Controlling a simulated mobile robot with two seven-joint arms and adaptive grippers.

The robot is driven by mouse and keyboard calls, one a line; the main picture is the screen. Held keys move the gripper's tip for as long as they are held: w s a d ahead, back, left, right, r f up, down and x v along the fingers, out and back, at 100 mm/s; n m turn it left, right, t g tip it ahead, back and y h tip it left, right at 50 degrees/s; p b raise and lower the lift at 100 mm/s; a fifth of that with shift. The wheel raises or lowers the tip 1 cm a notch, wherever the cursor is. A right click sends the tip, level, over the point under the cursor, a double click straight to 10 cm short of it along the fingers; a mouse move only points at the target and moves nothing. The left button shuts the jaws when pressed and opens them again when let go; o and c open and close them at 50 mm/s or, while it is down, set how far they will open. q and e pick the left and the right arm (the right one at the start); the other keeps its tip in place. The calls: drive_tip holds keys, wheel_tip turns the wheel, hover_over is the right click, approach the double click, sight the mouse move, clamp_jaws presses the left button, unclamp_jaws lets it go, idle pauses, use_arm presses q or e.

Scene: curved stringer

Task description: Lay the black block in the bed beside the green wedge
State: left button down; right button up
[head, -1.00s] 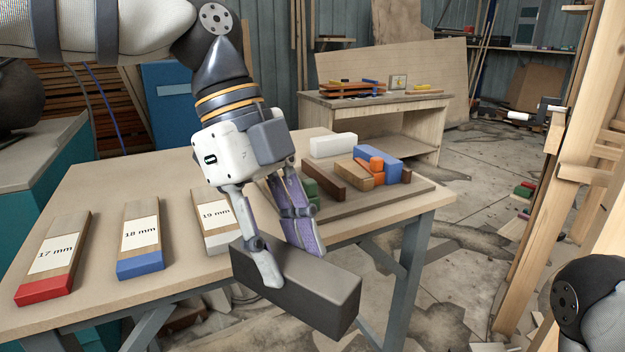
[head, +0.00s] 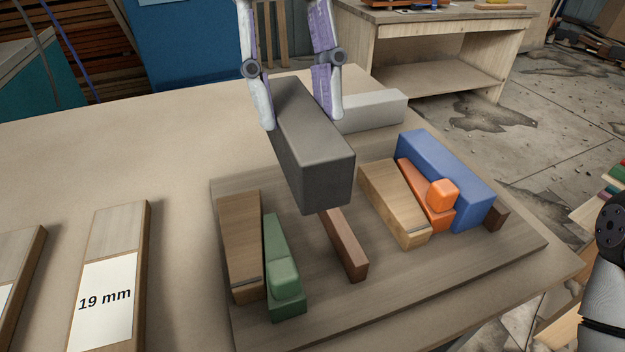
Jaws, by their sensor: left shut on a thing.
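My left gripper (head: 297,105) is shut on the black block (head: 312,150), gripping it across its far part. The block is held above the wooden board, tilted a little, with its near end toward me. The green wedge (head: 283,268) lies on the board at the left, with a brown wooden piece (head: 240,245) on its left. A dark brown strip (head: 345,245) lies to its right, its far end hidden behind the block. Bare board shows between the wedge and the strip. My right gripper is not in view; only part of that arm shows at the right edge.
The board (head: 480,262) also holds a tan block (head: 394,203), an orange wedge (head: 428,195) and a blue block (head: 445,180) at the right. A white block (head: 372,110) stands behind. A labelled 19 mm piece (head: 110,275) lies at the left. The table's left rear is clear.

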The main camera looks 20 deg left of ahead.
use_arm(q)
drive_tip(key=f, duration=0.9)
drive_tip(key=shift+s, duration=0.4)
drive_tip(key=shift+f, duration=0.15)
drive_tip(key=shift+f, duration=0.4)
drive_tip(key=c, duration=1.1)
unclamp_jaws()
drive_tip(key=shift+o, duration=0.2)
drive_tip(key=v, duration=1.3)
drive_tip(key=shift+s+d+r+b, duration=0.1)
drive_tip(key=shift+s+r+b, duration=0.05)
drive_tip(key=shift+b, duration=0.15)
